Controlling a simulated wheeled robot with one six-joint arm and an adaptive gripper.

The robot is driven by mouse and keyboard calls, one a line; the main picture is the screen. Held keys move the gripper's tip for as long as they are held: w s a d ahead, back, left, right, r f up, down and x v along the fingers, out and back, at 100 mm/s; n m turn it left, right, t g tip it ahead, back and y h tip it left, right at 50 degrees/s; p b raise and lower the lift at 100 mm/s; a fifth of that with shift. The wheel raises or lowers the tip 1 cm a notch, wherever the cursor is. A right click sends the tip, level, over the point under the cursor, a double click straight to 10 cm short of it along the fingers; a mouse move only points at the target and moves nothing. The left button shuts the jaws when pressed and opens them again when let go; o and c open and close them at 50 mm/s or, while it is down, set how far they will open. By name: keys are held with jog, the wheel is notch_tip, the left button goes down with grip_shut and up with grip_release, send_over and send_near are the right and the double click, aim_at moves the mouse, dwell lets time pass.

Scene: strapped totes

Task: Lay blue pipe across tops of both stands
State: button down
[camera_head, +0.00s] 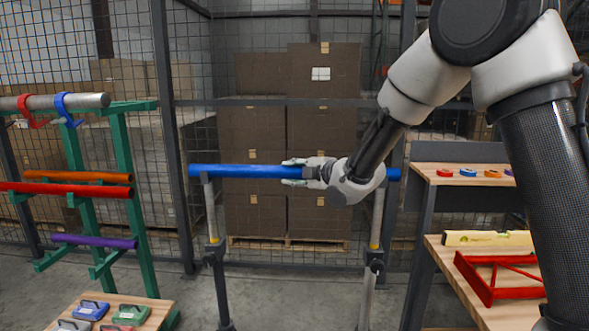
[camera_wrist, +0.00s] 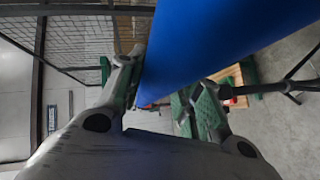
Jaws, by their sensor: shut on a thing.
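The blue pipe (camera_head: 240,171) lies level in the head view, spanning from the left stand (camera_head: 213,225) to the right stand (camera_head: 376,230). Its left end is at the top of the left stand, and its right part passes behind my wrist near the top of the right stand. I cannot tell whether it touches either top. My gripper (camera_head: 296,172) is shut on the pipe near its middle. In the wrist view, the blue pipe (camera_wrist: 215,40) runs between the fingers of my gripper (camera_wrist: 165,90).
A green rack (camera_head: 122,150) at left holds a grey pipe (camera_head: 60,101), orange and red pipes and a purple pipe (camera_head: 95,241). A wooden bench (camera_head: 470,260) at right bears a red frame (camera_head: 480,285). Stacked boxes (camera_head: 300,130) stand behind a mesh fence.

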jog(key=c, duration=0.9)
grip_release()
jog(key=v, duration=1.1)
jog(key=s+d+f+m+g+h, duration=0.2)
jog(key=d+f+m+h, duration=0.4)
jog(key=f, duration=0.3)
jog(key=s+d+f+m+g+h, duration=0.25)
jog(key=s+d+m, duration=0.35)
jog(key=d, duration=0.4)
jog(key=s+d+r+m, duration=0.3)
jog(key=s+d+m, duration=0.1)
jog(key=s, duration=0.4)
jog(key=s+d+r+m+g+h, duration=0.1)
jog(key=s+d+r+m, duration=0.3)
jog(key=s+d, duration=0.2)
jog(key=s+d+r+m+g+h, duration=0.1)
jog(key=s+d+r+m, duration=0.2)
jog(key=s, duration=0.7)
jog(key=shift+d+r+m, duration=0.15)
jog(key=shift+d+m, duration=0.45)
jog(key=shift+d, duration=0.7)
